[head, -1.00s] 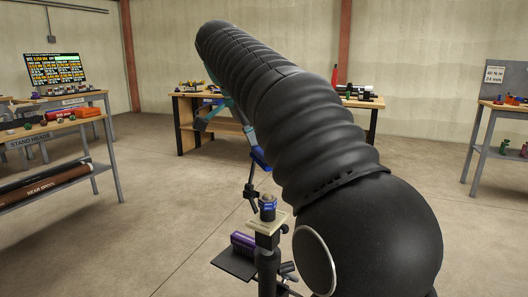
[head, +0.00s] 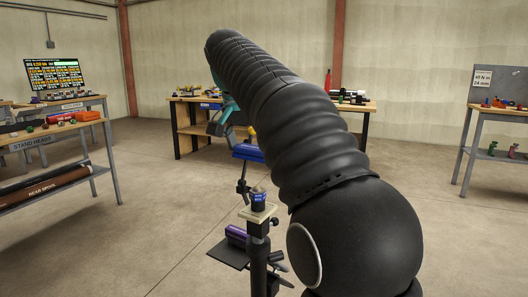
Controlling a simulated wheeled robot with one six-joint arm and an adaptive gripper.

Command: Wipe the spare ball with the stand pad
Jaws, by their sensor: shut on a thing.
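My gripper (head: 222,122) shows as teal and dark parts at the far end of my black arm. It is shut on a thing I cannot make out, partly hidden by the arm. A blue bar (head: 247,153) shows just below and right of it; I cannot tell whether they touch. A blue labelled piece with a rounded grey top (head: 258,195), possibly the ball, stands upright on a beige pad-like plate (head: 258,214) on a dark stand. My gripper is above and left of it in the picture, apart from it.
A purple cylinder (head: 236,233) lies by a dark tray (head: 228,254) beside the stand. A wooden bench (head: 190,125) stands behind. Shelving marked stand heads (head: 32,142) is left; another bench (head: 498,112) is right. Open floor lies between.

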